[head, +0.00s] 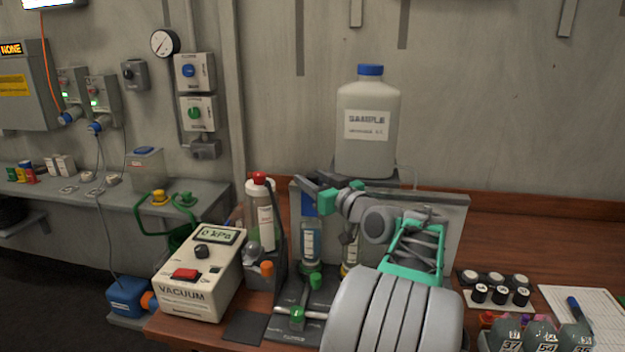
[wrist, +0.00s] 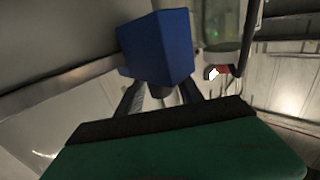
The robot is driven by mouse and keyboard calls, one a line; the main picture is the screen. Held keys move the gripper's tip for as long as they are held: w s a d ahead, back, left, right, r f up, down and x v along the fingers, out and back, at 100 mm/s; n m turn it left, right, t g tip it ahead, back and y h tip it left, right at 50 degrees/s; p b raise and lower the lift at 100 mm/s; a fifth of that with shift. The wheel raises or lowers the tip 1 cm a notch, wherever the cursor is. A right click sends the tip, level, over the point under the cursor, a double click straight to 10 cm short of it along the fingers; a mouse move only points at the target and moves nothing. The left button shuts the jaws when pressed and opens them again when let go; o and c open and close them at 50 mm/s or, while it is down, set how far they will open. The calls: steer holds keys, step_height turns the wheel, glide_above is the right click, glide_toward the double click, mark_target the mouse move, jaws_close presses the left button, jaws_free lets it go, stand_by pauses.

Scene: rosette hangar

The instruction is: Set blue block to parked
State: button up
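The blue block (wrist: 158,45) is large and close in the wrist view, just beyond my gripper (wrist: 160,92). Its lower edge hides the fingertips, so I cannot tell whether they touch it. The two grey fingers stand apart, with a dark round piece showing between them below the block. In the head view a small blue patch (head: 309,204), likely the same block, shows on the grey stand's upright panel (head: 455,215). My gripper (head: 318,186), with green parts, reaches in front of that panel, beside the patch. The parked place cannot be made out.
A vacuum box (head: 198,275) and a red-capped bottle (head: 262,215) stand to the left. A sample jug (head: 367,125) stands behind the arm. The wooden bench (head: 520,250) is clear at right rear.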

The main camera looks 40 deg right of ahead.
jaws_close()
stand_by(1.1)
